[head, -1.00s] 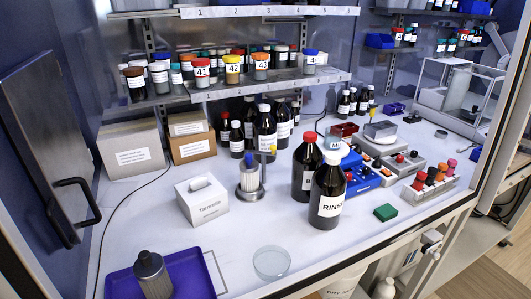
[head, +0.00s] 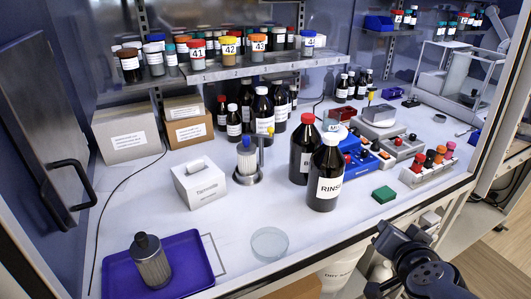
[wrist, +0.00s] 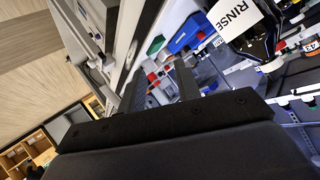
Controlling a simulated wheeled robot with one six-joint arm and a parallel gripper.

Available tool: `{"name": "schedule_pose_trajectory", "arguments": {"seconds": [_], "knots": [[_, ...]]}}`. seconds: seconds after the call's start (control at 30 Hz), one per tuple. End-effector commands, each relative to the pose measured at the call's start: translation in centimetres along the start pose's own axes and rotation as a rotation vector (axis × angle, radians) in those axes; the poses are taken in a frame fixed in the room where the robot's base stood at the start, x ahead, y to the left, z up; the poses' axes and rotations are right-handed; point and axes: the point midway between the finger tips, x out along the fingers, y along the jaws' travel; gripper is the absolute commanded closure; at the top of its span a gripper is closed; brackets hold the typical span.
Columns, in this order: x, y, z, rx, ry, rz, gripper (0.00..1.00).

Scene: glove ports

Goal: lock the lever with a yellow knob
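A small yellow knob (head: 271,131) tops a thin upright lever beside a blue-capped filter cartridge (head: 246,158). My dark arm is at the lower right of the head view, in front of the bench edge, well away from the cartridge stand.
The RINSE bottle (head: 325,175) and a red-capped bottle (head: 302,148) stand right of the cartridge stand. The white tissue box (head: 200,184) is left of it. A glass dish (head: 269,244) and purple tray (head: 198,255) are near the front. A shelf of jars (head: 230,69) hangs above.

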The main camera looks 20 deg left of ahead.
Motion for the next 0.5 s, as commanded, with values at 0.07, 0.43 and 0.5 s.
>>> {"name": "schedule_pose_trajectory", "arguments": {"seconds": [0.07, 0.43, 0.5], "knots": [[1.5, 0.1, -3.3, -0.015, 0.132, 0.057, 0.75], [2.4, 4.2, -12.2, -0.051, 0.495, 0.584, 1.0], [2.0, 4.9, -12.4, -0.055, 0.506, 0.685, 1.0]]}}
